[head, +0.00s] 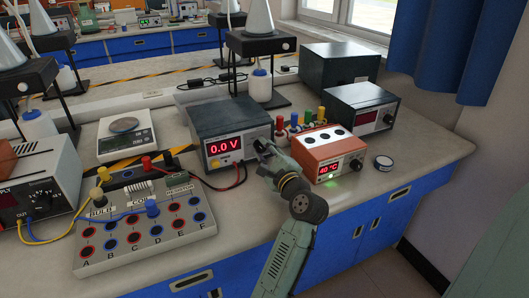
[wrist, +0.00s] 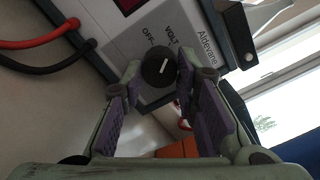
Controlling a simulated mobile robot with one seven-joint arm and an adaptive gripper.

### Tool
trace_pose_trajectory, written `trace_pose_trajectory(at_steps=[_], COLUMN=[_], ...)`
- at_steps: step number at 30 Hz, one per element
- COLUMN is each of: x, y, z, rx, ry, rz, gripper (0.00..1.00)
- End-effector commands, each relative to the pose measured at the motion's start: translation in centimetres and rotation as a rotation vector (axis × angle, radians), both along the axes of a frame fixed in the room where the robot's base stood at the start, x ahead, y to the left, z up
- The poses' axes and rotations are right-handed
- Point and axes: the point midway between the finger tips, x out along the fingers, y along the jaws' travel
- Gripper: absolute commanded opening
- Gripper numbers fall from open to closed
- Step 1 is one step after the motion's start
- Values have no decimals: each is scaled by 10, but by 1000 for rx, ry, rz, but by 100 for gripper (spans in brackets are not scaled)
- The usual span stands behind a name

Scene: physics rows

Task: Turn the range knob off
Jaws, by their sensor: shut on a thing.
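The voltmeter (head: 228,122) is a dark box with a light front panel on the bench, and its red display reads 0.0 V. Its round black range knob (wrist: 158,70) shows in the wrist view between the fingertips, with OFF and VOLT printed beside it. The white pointer line leans toward VOLT. In the head view the gripper hides the knob. My gripper (head: 262,152) is at the right part of the meter's front. In the wrist view my gripper (wrist: 159,78) has a finger on each side of the knob and is shut on it.
Red and black leads (wrist: 40,42) plug into the meter's front, left of the knob in the wrist view. A circuit board (head: 145,238) lies front left. Bare bench (head: 420,160) is at the right.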

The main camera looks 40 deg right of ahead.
Motion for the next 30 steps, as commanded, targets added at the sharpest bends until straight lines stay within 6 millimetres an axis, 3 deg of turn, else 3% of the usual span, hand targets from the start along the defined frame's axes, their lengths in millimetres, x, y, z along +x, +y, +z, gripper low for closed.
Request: trace_pose_trajectory(at_steps=[18,30], x=[0,0], y=[0,0], z=[-1,0], rx=[-505,-719], ry=[122,175], rz=[1,1], gripper=[0,0])
